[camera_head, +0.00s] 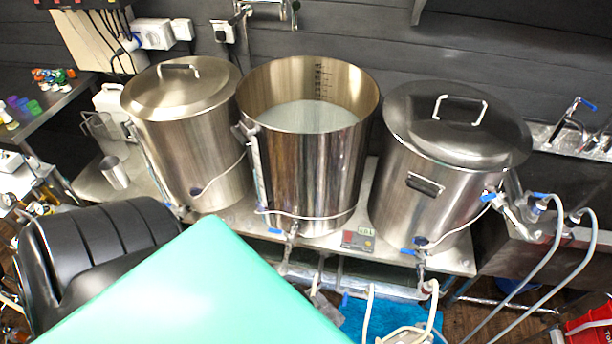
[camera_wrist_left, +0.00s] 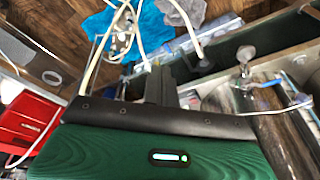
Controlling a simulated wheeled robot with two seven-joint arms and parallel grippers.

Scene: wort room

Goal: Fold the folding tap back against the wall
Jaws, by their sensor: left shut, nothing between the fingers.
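A metal tap (camera_head: 243,9) is on the dark wall above and behind the open middle pot, cut by the top edge of the head view. It looks like the folding tap. A horizontal pipe joins its left part to a downturned end at right. I cannot tell how far it stands out from the wall. My left gripper (camera_wrist_left: 160,84) shows in the left wrist view, its dark fingers together and empty, pointing to the floor and hoses. It is not seen beside the tap. My right gripper is in neither view.
The open steel pot (camera_head: 310,190) holds pale liquid and stands between two lidded pots, at left (camera_head: 190,140) and right (camera_head: 440,180). Hoses (camera_head: 545,265) hang at right by a sink tap (camera_head: 572,112). A red crate (camera_wrist_left: 28,125) is on the floor.

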